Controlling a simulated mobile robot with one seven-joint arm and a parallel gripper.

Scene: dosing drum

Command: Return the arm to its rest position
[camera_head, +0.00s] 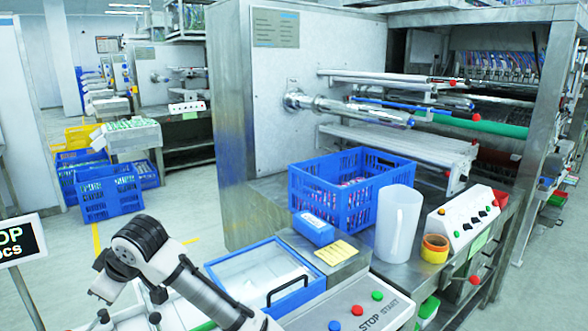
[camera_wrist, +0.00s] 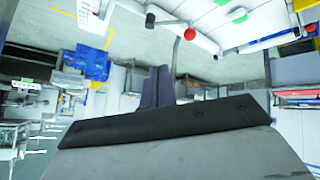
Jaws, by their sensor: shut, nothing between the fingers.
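My arm (camera_head: 160,262) shows at the lower left of the head view, bent at a dark joint, with its white link running down to the bottom edge. My gripper (camera_wrist: 156,88) shows in the wrist view as two dark fingers side by side, shut and empty. It points out over the room and touches nothing that I can see. The wrist picture looks upside down. I cannot make out the gripper in the head view.
A blue-framed box (camera_head: 262,280) with a black handle stands close right of my arm. A button panel (camera_head: 352,305) is in front of it. A blue crate (camera_head: 340,190), a white jug (camera_head: 398,225) and a tape roll (camera_head: 435,248) stand on the machine's bench. Open floor lies behind my arm.

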